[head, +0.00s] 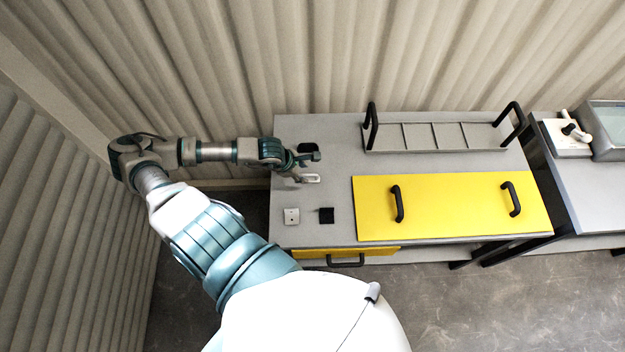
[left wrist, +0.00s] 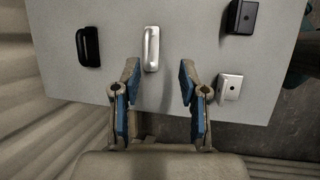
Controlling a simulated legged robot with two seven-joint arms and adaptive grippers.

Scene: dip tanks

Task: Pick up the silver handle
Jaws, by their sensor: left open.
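The silver handle (head: 312,178) lies on the left part of the grey table top. It also shows in the left wrist view (left wrist: 152,48), lengthwise just ahead of my left fingertips and nearer the left finger. My left gripper (head: 306,167) reaches in from the left, close to the handle. In the left wrist view my left gripper (left wrist: 159,76) is open, with nothing between its blue-padded fingers. Contact with the handle cannot be made out. My right gripper is not in view.
A black handle (left wrist: 88,46) lies left of the silver one. A silver block (head: 291,216) and a black block (head: 326,215) sit nearer the table's front. A yellow panel (head: 450,208) with black handles and a grey divided rack (head: 417,137) take up the right side.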

